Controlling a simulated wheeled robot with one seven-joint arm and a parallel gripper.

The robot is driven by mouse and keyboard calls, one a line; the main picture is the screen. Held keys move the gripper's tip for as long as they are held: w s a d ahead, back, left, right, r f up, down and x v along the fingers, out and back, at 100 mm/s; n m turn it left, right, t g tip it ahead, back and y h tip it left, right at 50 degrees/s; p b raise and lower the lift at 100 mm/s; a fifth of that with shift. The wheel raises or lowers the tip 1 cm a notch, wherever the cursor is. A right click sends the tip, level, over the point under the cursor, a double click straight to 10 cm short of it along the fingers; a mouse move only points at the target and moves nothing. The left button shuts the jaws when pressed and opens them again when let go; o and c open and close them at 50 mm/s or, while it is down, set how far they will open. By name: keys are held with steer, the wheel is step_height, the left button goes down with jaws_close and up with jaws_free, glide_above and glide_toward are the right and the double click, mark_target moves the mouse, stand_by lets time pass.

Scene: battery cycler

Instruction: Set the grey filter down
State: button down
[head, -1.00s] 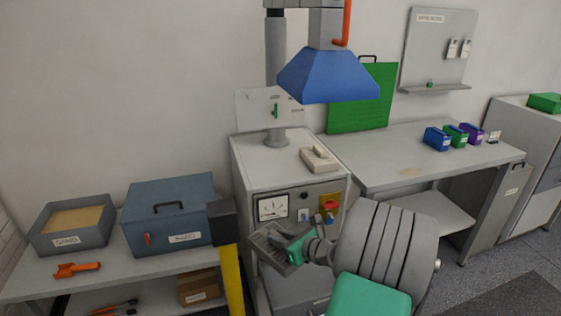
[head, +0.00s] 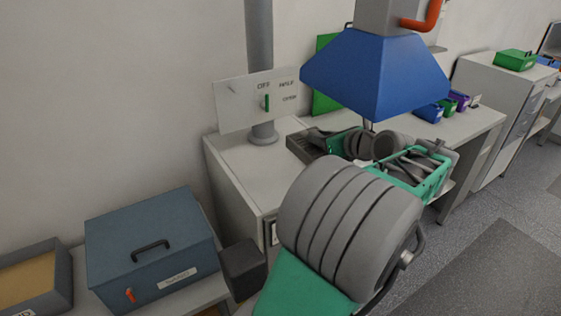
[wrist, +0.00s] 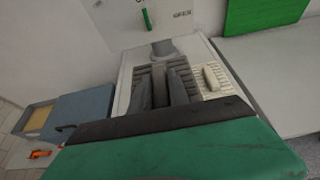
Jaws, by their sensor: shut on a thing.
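The grey filter (head: 303,149) is a dark, flat, ribbed block in the head view. My gripper (head: 322,143) is shut on it and holds it over the right part of the white cabinet top (head: 232,160). In the wrist view my gripper's two fingers (wrist: 160,87) are close together, with the ribbed grey filter (wrist: 189,76) showing around them. I cannot tell whether its underside touches the cabinet top. A cream ribbed block with a raised grip (wrist: 213,80) lies just right of the filter in the wrist view. It is hidden in the head view.
A blue hood (head: 375,75) hangs above my wrist. A grey post (head: 261,90) with a lettered plate (head: 240,103) stands at the back of the cabinet. A blue lidded box (head: 150,245) is at left. A bench with small coloured bins (head: 449,106) is at right.

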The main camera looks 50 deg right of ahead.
mark_target(289, 149)
steer(key=w+a+f, duration=0.1)
steer(key=w, duration=0.2)
steer(key=w+f, duration=0.1)
steer(key=w, duration=0.1)
steer(key=w+a+f, duration=0.1)
steer(key=w, duration=0.2)
steer(key=shift+w+a+f, duration=0.3)
steer(key=shift+a+f, duration=0.05)
steer(key=shift+w+a+f+p, duration=0.2)
steer(key=shift+w+f, duration=0.6)
steer(key=shift+f, duration=0.75)
steer(key=shift+w+a+f+p, duration=0.2)
steer(key=shift+w+f, duration=0.55)
steer(key=shift+f, duration=0.85)
steer(key=shift+w+a+f+p, duration=0.2)
steer(key=shift+w+f, duration=0.6)
steer(key=shift+f, duration=0.75)
steer(key=c, duration=1.3)
jaws_free()
steer(key=shift+f, duration=0.1)
steer(key=shift+o, duration=0.2)
